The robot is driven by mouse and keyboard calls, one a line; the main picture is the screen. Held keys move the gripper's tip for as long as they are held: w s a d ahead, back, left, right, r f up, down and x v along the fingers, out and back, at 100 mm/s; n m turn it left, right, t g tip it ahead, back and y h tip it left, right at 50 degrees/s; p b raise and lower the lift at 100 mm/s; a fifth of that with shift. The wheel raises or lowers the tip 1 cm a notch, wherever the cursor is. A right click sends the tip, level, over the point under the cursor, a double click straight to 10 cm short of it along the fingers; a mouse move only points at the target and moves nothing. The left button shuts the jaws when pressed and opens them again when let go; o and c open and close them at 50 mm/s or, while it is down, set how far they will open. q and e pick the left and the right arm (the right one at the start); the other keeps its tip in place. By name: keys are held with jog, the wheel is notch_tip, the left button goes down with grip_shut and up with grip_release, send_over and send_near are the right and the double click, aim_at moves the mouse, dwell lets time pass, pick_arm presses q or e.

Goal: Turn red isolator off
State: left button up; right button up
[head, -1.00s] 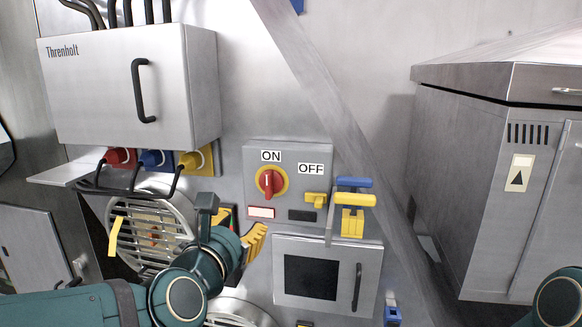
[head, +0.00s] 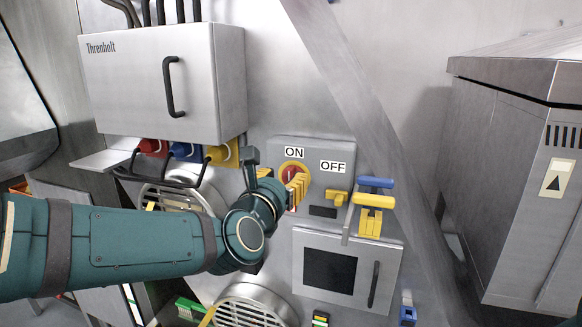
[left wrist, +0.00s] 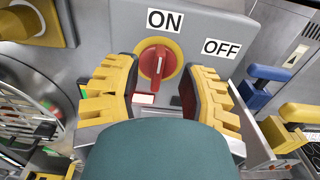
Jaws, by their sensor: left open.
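The red isolator is a red rotary knob on a yellow disc, on a grey panel (head: 330,150). The knob (left wrist: 155,62) shows whole in the left wrist view, its white mark pointing up toward the ON label (left wrist: 164,21). The OFF label (left wrist: 227,47) is to its right. My left gripper (left wrist: 158,75) is open, with one yellow finger on each side of the knob; I cannot tell whether they touch it. In the head view the left gripper (head: 298,190) partly covers the knob (head: 290,172). My right gripper is not in view.
A Threnholt box (head: 150,85) with plugs and cables is at upper left. A small windowed door (head: 346,272) is below, and a grey cabinet (head: 510,180) stands at right.

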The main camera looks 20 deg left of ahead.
aim_at(289, 173)
pick_arm(q)
jog(key=shift+w+d+p, duration=0.1)
jog(key=shift+w+p, duration=0.35)
jog(key=shift+w, duration=2.05)
grip_shut()
